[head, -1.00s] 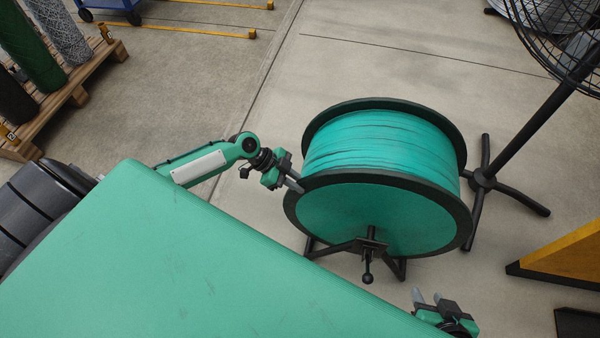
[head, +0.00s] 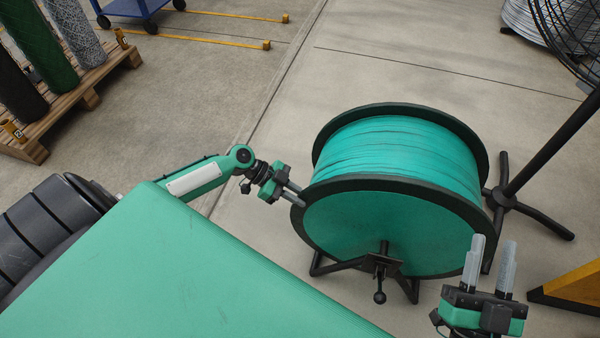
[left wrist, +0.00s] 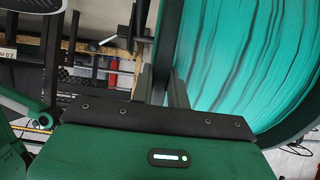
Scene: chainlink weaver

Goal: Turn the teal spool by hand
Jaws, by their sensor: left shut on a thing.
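The teal spool (head: 400,152) stands on a dark stand, with teal line wound between two black flanges and a teal near face. A black crank-like handle (head: 380,280) hangs at its front. My left gripper (head: 297,196) is at the left edge of the near flange, its fingers shut on the black rim. The left wrist view shows the fingers (left wrist: 165,90) at the dark rim, with the teal winding (left wrist: 240,55) to the right. My right gripper (head: 490,255) is at the lower right, in front of the spool, open and empty, fingers pointing up and apart.
A black fan stand (head: 503,198) is close behind the spool on the right. A yellow wedge-shaped object (head: 575,285) lies at the lower right. A pallet (head: 90,95) with rolls and a blue cart (head: 135,8) are at the upper left.

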